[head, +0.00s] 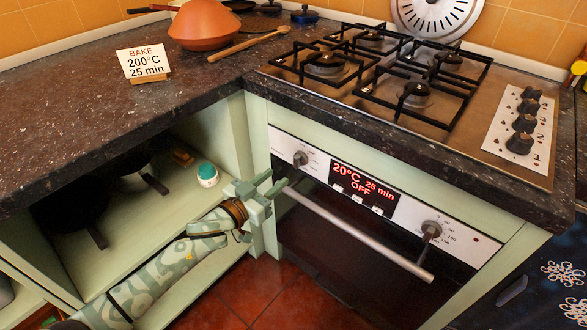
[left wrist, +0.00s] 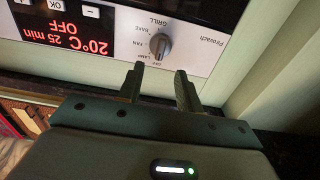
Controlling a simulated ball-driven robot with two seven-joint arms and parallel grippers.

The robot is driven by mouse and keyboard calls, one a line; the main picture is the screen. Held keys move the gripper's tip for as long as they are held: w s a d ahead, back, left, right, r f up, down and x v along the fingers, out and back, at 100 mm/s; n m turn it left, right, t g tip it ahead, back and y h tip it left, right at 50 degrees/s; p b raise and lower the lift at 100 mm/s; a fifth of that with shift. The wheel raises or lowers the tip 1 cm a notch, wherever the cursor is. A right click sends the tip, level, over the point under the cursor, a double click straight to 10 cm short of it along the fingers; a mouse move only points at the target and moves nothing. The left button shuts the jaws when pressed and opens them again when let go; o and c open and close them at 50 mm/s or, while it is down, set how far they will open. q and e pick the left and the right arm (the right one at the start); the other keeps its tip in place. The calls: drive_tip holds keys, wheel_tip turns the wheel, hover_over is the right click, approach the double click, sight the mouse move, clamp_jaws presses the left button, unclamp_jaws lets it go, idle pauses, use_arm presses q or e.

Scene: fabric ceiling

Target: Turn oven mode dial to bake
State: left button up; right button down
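The oven mode dial (head: 300,158) is a round grey knob at the left end of the white oven panel. In the left wrist view the dial (left wrist: 160,45) appears upside down, with OFF, LAMP, FAN, BAKE and GRILL printed around it. Its exact pointer position is hard to tell. The oven display (head: 362,187) reads 20°C, 25 min, OFF. My left gripper (head: 277,181) is open and empty, in front of the panel's left end and below the dial. In the left wrist view its fingertips (left wrist: 160,70) are apart, short of the dial. My right gripper is not in view.
A second knob (head: 431,231) is at the panel's right. The oven handle (head: 355,232) runs below the panel. A counter (head: 80,120) overhangs an open shelf with pans at left. A card (head: 143,63) reads BAKE 200°C 25 min. A gas hob (head: 400,75) is above.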

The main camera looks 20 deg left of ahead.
sight(294, 162)
use_arm(q)
drive_tip(key=x, duration=0.2)
drive_tip(key=b+x, duration=0.1)
drive_tip(key=x, duration=0.1)
drive_tip(key=b+x, duration=0.1)
drive_tip(key=x, duration=0.1)
drive_tip(key=shift+w+f, duration=0.25)
drive_tip(key=shift+w+d+r, duration=0.2)
drive_tip(key=shift+w+r, duration=0.05)
drive_tip(key=shift+w, duration=0.15)
clamp_jaws()
